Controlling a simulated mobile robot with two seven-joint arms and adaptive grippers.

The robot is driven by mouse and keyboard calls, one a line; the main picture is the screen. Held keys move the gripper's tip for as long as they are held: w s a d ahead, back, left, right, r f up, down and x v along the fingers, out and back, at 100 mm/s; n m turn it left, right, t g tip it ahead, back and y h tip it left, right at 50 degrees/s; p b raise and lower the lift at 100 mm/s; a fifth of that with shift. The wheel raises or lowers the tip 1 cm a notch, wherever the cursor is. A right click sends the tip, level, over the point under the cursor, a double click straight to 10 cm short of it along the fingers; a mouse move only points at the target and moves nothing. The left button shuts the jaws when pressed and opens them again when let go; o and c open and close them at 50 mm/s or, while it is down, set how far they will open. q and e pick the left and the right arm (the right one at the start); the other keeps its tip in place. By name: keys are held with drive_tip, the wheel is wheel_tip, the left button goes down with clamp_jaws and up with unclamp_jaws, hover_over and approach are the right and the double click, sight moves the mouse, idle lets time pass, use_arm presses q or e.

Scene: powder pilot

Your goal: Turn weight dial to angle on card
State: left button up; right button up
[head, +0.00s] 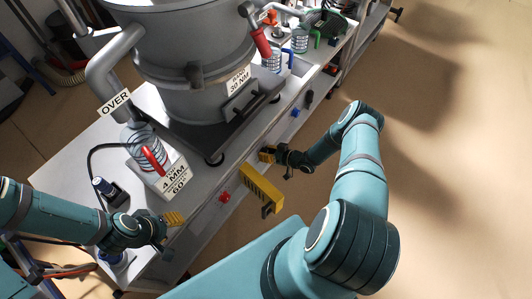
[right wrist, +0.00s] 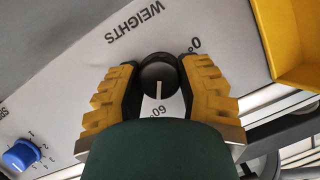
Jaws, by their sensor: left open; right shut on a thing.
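The weight dial (right wrist: 157,78) is a round black knob with a white pointer line, under the upside-down word WEIGHTS on a pale panel. The line points down in the right wrist view, close to a partly hidden 60 mark (right wrist: 157,112); a 0° mark (right wrist: 195,46) is at upper right. My right gripper (right wrist: 159,70) is shut on the dial, one yellow finger on each side. In the head view my right gripper (head: 268,154) is at the bench front. The card (head: 175,180) reads 4 MM, 60°. My left gripper (head: 174,218) is open and empty near the bench's front edge.
A yellow holder (head: 262,190) juts from the bench front beside my right gripper. A red button (head: 224,196) is to its left. A blue knob (right wrist: 22,155) is on the panel. A large grey vessel (head: 190,50) stands on the bench. The floor at right is clear.

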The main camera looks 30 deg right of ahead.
idle(0.4)
drive_tip(key=o, duration=1.2)
drive_tip(key=v, duration=1.2)
